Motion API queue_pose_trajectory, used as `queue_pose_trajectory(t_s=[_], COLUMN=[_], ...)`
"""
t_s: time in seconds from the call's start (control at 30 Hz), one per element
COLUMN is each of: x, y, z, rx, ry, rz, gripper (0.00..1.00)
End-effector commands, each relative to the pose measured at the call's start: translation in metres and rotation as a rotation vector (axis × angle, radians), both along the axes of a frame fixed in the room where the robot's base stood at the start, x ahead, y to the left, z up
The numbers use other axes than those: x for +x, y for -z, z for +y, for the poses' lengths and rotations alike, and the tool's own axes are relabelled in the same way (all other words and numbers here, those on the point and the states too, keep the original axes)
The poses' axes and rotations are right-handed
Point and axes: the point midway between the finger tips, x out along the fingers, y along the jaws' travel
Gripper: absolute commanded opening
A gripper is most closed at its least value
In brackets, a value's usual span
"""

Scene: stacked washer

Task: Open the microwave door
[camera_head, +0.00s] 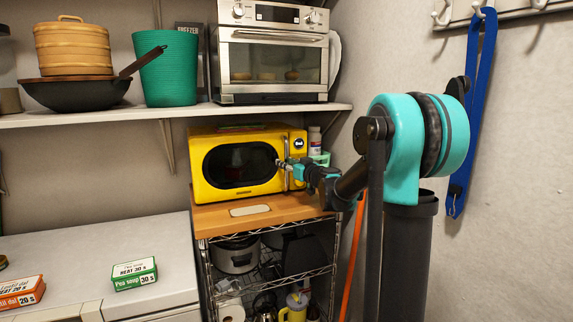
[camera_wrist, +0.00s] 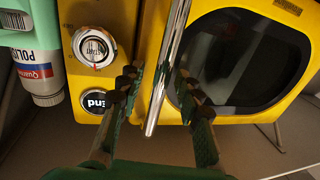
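The yellow microwave (camera_head: 215,185) stands on a wooden board on a wire rack, and its dark-windowed door (camera_head: 240,163) looks shut. It also shows in the wrist view, upside down, with the door window (camera_wrist: 245,60) at right. A silver bar handle (camera_wrist: 170,60) runs along the door's edge beside a round dial (camera_wrist: 95,45) and a black push button (camera_wrist: 97,102). My gripper (camera_wrist: 158,85) is open, with one finger on each side of the handle. I cannot tell whether either finger touches it. In the head view my gripper (camera_head: 284,165) is at the microwave's front right.
A toaster oven (camera_head: 272,50) sits on the shelf above. The wall is close on the right.

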Motion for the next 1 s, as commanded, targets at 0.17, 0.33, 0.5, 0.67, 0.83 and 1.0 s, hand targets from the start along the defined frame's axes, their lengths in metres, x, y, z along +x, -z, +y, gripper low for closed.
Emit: queue_pose_trajectory(t_s=[0.17,0.33,0.5,0.67,0.83,1.0], x=[0.0003,0.0002,0.0001,0.0,0.0,-0.003], y=[0.0,0.0,0.0,0.0,0.0,-0.0001], z=[0.0003,0.0001,0.0,0.0,0.0001,-0.0003], rx=[0.0,0.0,0.0,0.0,0.0,0.0], ry=[0.0,0.0,0.0,0.0,0.0,0.008], rz=[0.0,0.0,0.0,0.0,0.0,0.0], gripper=[0.35,0.21,0.0,0.0,0.0,0.0])
